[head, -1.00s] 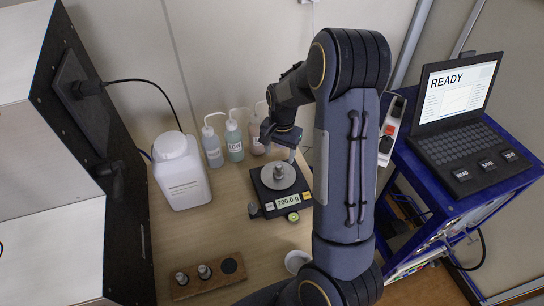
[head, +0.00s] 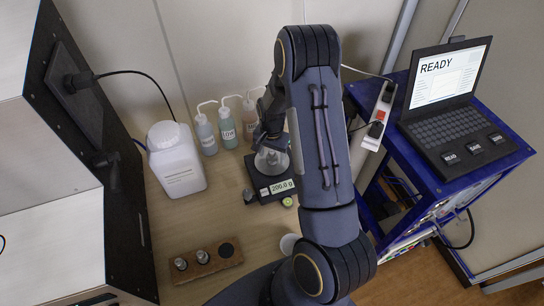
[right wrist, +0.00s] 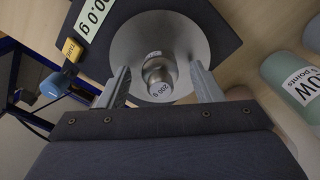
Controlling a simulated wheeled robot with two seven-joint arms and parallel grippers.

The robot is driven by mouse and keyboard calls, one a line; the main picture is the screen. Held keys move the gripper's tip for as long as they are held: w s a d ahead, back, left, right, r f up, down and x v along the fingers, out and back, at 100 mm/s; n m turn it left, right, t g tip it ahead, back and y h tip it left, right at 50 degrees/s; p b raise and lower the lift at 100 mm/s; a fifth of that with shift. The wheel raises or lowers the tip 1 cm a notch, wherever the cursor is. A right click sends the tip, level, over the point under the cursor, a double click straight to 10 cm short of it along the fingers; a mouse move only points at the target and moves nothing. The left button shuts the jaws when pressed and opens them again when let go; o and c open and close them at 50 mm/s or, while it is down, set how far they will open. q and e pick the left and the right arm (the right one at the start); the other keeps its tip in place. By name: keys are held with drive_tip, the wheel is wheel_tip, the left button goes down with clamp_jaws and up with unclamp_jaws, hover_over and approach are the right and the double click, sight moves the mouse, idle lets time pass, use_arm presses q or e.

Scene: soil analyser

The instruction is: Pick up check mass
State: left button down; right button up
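The check mass (right wrist: 158,73) is a small shiny metal weight labelled 200 g. It stands on the round steel pan (right wrist: 133,45) of the balance (head: 262,192), whose display reads 200.0 g. In the right wrist view, my right gripper (right wrist: 160,90) is open, with one finger on each side of the mass and a visible gap to it. In the head view, my right gripper (head: 269,150) is over the pan and largely hides the mass. My left gripper is not in view.
A wooden block (head: 219,262) with two metal weights and an empty dark recess lies at the front. Wash bottles (head: 227,128) stand close behind the balance, and a white jug (head: 177,165) to its left. A laptop (head: 455,110) reading READY sits on the blue cart.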

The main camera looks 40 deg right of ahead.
drive_tip(key=c, duration=1.1)
drive_tip(key=shift+r, duration=0.1)
